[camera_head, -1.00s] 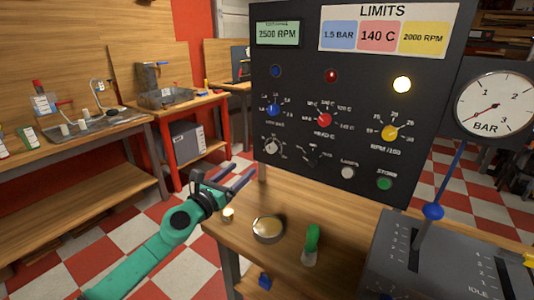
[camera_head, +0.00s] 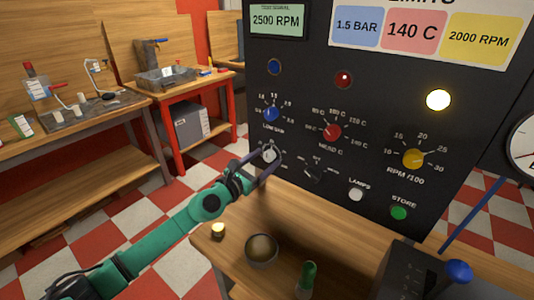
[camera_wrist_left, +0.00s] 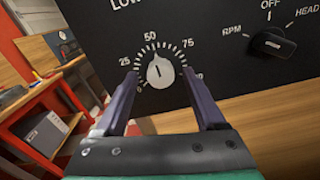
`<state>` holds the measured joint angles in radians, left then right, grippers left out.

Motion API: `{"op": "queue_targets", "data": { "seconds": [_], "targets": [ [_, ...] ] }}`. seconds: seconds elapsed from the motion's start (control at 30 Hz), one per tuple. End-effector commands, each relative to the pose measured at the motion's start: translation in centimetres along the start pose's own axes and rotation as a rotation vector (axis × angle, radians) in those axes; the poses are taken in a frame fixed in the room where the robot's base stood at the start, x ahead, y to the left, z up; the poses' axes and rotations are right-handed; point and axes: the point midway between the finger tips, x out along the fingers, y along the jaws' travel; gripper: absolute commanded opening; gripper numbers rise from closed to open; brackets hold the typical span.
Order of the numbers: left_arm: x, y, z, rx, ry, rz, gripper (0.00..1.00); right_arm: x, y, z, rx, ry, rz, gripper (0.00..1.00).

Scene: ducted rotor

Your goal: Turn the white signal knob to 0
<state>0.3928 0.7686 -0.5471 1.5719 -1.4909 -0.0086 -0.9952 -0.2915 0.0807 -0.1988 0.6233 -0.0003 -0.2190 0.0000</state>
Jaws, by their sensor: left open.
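The white signal knob (camera_head: 269,156) sits low on the left of the black panel, under the blue knob. In the left wrist view the white knob (camera_wrist_left: 160,72) is in the middle of a dial marked 25, 50 and 75. Its pointer line points roughly up, near 50. My left gripper (camera_head: 262,160) is open in front of the panel. In the left wrist view its fingers (camera_wrist_left: 160,84) stand either side of the knob. I cannot tell whether they touch it. My right gripper is not in view.
A black selector knob (camera_wrist_left: 271,44) is right of the dial. The blue knob (camera_head: 271,115), red knob (camera_head: 333,132) and yellow knob (camera_head: 413,158) are higher on the panel. A round bowl-like thing (camera_head: 261,250) and a green-topped item (camera_head: 307,280) stand on the bench below.

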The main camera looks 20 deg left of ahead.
Motion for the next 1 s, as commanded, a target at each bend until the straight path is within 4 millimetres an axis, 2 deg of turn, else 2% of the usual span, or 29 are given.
{"op": "queue_targets", "data": {
  "seconds": [0.1,0.17,0.2,0.3,0.67,1.0],
  "targets": [
    [0.0,0.0,0.0,0.0,0.0,0.0,0.72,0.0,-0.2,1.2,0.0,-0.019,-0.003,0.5],
    [0.0,0.0,0.0,0.0,0.0,0.0,0.49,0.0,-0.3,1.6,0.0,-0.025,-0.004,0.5],
    [0.0,0.0,0.0,0.0,0.0,0.0,0.34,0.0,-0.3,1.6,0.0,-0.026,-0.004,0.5],
    [0.0,0.0,0.0,-0.001,0.0,0.0,0.0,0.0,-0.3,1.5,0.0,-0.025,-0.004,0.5],
    [0.0,0.0,0.0,-0.037,0.0,0.001,0.0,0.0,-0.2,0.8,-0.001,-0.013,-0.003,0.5],
    [0.0,0.0,0.0,-0.243,0.0,0.0,0.0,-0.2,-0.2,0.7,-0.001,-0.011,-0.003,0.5]
  ]
}}
